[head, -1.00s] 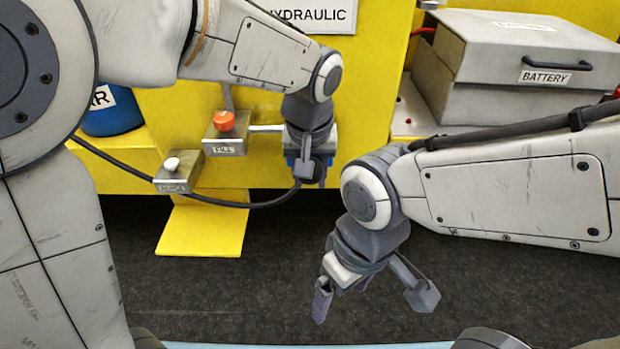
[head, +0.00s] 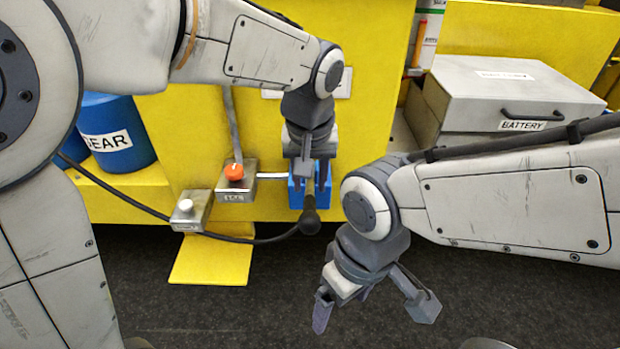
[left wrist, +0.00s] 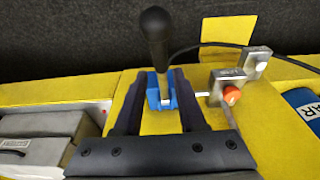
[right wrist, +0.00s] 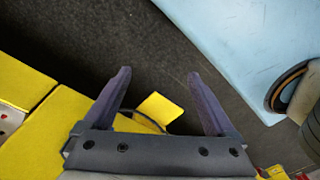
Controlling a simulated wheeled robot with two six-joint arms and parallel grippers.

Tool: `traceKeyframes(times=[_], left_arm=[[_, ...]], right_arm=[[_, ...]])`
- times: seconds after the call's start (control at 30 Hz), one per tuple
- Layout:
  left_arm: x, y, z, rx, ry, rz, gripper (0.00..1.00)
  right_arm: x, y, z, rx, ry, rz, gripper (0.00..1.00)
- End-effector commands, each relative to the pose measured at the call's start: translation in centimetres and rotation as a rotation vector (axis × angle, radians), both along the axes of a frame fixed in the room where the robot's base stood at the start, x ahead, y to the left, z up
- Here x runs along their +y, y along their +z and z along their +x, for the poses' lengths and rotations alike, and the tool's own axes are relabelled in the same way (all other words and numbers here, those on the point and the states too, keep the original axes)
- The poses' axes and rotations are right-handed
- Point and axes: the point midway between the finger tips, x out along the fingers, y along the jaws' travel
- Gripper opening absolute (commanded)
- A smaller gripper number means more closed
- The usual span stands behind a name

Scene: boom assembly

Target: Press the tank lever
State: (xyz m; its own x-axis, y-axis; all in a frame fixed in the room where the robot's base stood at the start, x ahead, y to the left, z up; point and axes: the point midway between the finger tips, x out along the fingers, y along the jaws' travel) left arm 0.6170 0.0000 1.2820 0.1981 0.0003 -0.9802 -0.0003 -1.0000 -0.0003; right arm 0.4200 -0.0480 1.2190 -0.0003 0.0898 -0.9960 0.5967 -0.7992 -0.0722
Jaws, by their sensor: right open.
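The lever, with a black knob (head: 310,222) on a grey shaft, stands out from a blue base (head: 325,198) on the yellow machine. In the left wrist view the knob (left wrist: 156,28) is at the top and the blue base (left wrist: 178,92) lies below it. My left gripper (head: 308,180) is in front of the blue base and hides part of it. In the left wrist view its fingers (left wrist: 157,92) are spread, one on each side of the lever; I cannot tell if they touch it. My right gripper (right wrist: 158,92) is open and empty over the dark floor.
A grey box with an orange button (head: 235,170) and one with a white button (head: 186,204) are left of the lever. A black cable runs below them. A blue gear drum (head: 118,130) stands left, a grey battery case (head: 510,100) right.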

Motion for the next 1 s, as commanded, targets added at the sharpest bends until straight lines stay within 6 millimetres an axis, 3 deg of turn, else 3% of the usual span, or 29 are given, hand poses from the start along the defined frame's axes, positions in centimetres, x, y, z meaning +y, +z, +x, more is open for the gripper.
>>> traceKeyframes(times=[0.03, 0.13, 0.4, 0.43, 0.57, 0.67, 0.87, 1.0], left_arm=[[0.0, 1.5, 0.0, 0.0, 0.0, 0.0, 0.4], [0.0, 2.8, 0.0, 0.0, 0.0, 0.0, 0.4], [0.0, 2.8, 0.0, 0.0, 0.0, 0.0, 0.4], [0.0, 2.8, 0.0, 0.0, 0.0, 0.0, 0.4], [0.6, 2.2, -0.2, 0.004, -0.005, 0.0, 0.4], [2.3, 0.5, -0.7, 0.012, -0.025, -0.003, 0.4], [6.5, -4.1, -3.1, 0.028, -0.093, -0.012, 0.4], [7.2, -8.2, -7.2, 0.049, -0.216, -0.018, 0.4]], right_arm=[[0.0, 1.4, 0.0, 0.0, 0.001, 0.0, 0.91], [0.0, 2.5, 0.0, 0.0, 0.003, 0.0, 0.91], [0.0, 2.4, 0.0, 0.0, 0.005, 0.0, 0.91], [0.0, 2.4, 0.0, 0.0, 0.004, 0.0, 0.87], [0.0, 2.2, 0.0, 0.0, 0.004, 0.0, 0.37], [0.0, 1.8, 0.0, 0.0, 0.004, 0.0, 0.0], [0.0, 0.7, 0.0, 0.0, 0.003, 0.0, 0.0], [0.0, -1.9, 0.0, 0.0, 0.001, 0.0, 0.0]])
